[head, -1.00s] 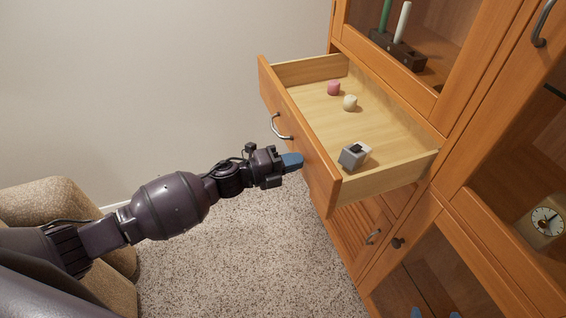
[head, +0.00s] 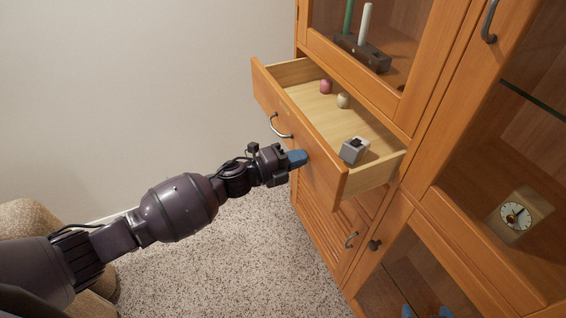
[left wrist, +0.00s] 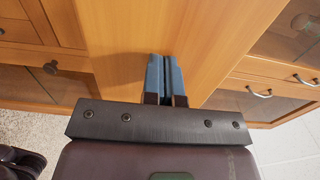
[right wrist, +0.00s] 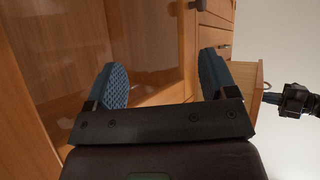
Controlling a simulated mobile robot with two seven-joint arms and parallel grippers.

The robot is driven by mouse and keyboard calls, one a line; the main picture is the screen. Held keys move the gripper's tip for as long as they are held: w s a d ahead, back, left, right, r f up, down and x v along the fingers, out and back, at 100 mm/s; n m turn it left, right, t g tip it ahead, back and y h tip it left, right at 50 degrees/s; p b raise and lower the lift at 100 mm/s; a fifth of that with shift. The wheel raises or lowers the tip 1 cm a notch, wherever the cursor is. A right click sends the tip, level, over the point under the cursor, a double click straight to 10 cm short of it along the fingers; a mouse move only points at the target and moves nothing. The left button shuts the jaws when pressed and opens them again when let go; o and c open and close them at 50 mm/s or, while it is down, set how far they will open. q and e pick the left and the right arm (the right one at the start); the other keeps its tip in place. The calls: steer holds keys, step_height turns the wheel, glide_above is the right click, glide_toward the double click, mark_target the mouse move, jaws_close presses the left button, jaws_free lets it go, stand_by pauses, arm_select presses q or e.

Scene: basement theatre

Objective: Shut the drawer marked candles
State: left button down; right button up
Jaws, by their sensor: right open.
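The open drawer (head: 322,172) sticks out of the wooden cabinet in the head view; no label on it is readable. It holds a pink candle (head: 326,87), a cream candle (head: 343,100) and a small grey-white object (head: 354,150). My left gripper (head: 303,158) is at the drawer's front panel, right of its metal handle (head: 280,125), its tips seeming to touch the wood. In the left wrist view its blue fingers (left wrist: 165,75) are together with nothing between them. My right gripper (right wrist: 163,85) is open and empty beside the cabinet's glass door; its tips show at the head view's bottom edge.
Above the drawer, a glass-fronted compartment holds a dark holder (head: 362,52) with green and white candles. A clock (head: 518,214) stands behind glass at the right. A lower louvred front (head: 325,225) has its own handle. An armchair (head: 25,220) stands at the left; carpet is clear between.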

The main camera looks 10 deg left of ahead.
mark_target(354, 138)
arm_select(q)
steer(key=b+x, duration=0.1)
steer(key=x, duration=0.5)
steer(key=b+x, duration=0.2)
steer(key=x, duration=0.5)
steer(key=shift+d+f, duration=0.1)
steer(key=shift+f, duration=0.1)
steer(key=x, duration=0.3)
steer(key=shift+w+b, duration=0.15)
steer(key=shift+b, duration=0.2)
steer(key=shift+w+d+r, duration=0.1)
steer(key=shift+w+d, duration=0.05)
steer(key=shift+d, duration=0.15)
steer(key=shift+r, duration=0.2)
steer(key=shift+d+r, duration=0.1)
steer(key=shift+r, duration=0.1)
